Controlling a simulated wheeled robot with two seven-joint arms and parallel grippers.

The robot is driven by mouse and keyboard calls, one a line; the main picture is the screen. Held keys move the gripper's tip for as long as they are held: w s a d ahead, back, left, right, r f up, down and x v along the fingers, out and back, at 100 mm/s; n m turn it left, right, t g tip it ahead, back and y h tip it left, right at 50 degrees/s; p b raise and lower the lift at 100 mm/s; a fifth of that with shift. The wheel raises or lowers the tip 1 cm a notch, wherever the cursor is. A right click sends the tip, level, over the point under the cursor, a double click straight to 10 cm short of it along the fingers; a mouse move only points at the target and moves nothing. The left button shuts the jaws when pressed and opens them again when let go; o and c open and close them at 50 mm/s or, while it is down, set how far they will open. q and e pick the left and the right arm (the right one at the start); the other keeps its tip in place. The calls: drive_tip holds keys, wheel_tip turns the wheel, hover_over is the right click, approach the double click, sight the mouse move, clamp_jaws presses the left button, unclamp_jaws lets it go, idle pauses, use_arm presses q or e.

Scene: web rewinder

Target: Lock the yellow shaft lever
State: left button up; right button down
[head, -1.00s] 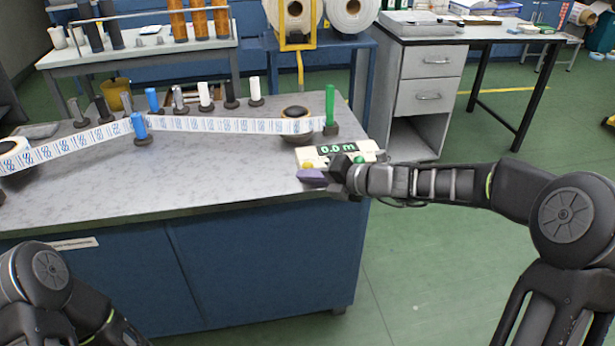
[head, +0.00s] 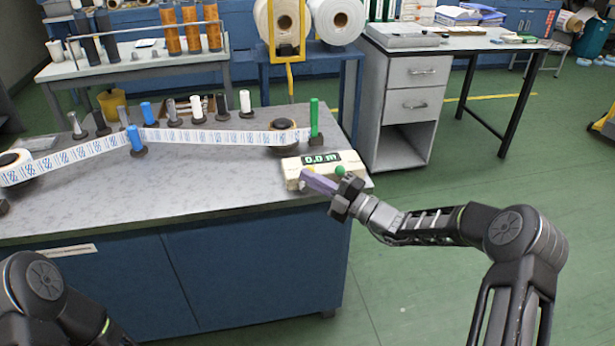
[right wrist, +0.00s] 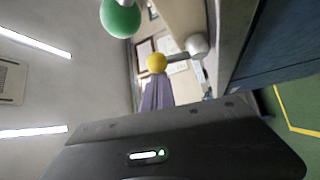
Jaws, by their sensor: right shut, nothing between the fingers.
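The yellow lever knob (right wrist: 157,62) shows in the right wrist view, on a short rod running to a pale round hub (right wrist: 197,45). My right gripper (head: 306,178) is shut and empty, its purple fingers at the front of the cream control box (head: 291,172). In the wrist view the shut fingertips (right wrist: 157,88) point at the yellow knob and appear very near it; I cannot tell whether they touch. In the head view the yellow knob is mostly hidden by the fingers. My left arm shows at the lower left, its gripper out of frame.
A green knob (head: 340,171) sits by the box, close to my right gripper. The box display (head: 322,158) reads 0.0 m. A label web (head: 210,136) runs past several posts to a roll (head: 283,138) and green post (head: 314,118). The grey tabletop (head: 200,185) is clear in front.

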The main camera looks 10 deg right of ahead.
drive_tip(key=shift+d+f+m+t+p, duration=0.25)
drive_tip(key=shift+d+p, duration=0.15)
drive_tip(key=shift+d, duration=0.25)
drive_tip(key=shift+d+f+m+t+p, duration=0.15)
drive_tip(key=shift+d+f+m+p, duration=0.15)
drive_tip(key=shift+d, duration=0.3)
wheel_tip(320, 180, up, 3)
drive_tip(key=s+a+p, duration=0.2)
drive_tip(key=a+p, duration=0.1)
drive_tip(key=p, duration=0.1)
drive_tip(key=s+d+f+b, duration=0.2)
drive_tip(key=s+d+f, duration=0.3)
drive_tip(key=s, duration=0.1)
drive_tip(key=shift+s+d+f, duration=0.2)
drive_tip(key=shift+s+d, duration=0.15)
